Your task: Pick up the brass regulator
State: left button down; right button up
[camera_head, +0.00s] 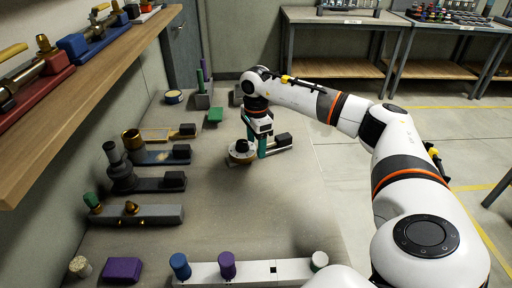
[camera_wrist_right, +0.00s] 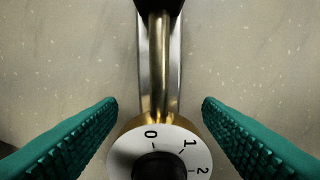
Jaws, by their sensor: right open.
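The brass regulator (camera_head: 241,157) lies on the table beneath my right gripper (camera_head: 256,148). In the right wrist view its white dial (camera_wrist_right: 125,153) with the numerals 0, 1 and 2 and a dark knob shows at the bottom edge, partly cut off. A brass and silver stem (camera_wrist_right: 160,75) runs from it to a dark end at the top. In that view the two teal fingers of the right gripper (camera_wrist_right: 160,106) stand wide apart on either side of the regulator, open and holding nothing. My left gripper is not in view.
Several fittings on grey and blue bases, such as one with a dark pipe (camera_head: 118,170), line the table's left side. A white bar (camera_head: 250,270) with coloured knobs lies in front. A wooden shelf (camera_head: 95,90) overhangs the left. The table's middle is clear.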

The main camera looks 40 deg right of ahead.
notch_tip(320, 180, down, 2)
jog(key=shift+r, duration=0.1)
grip_shut()
jog(key=shift+w, duration=0.1)
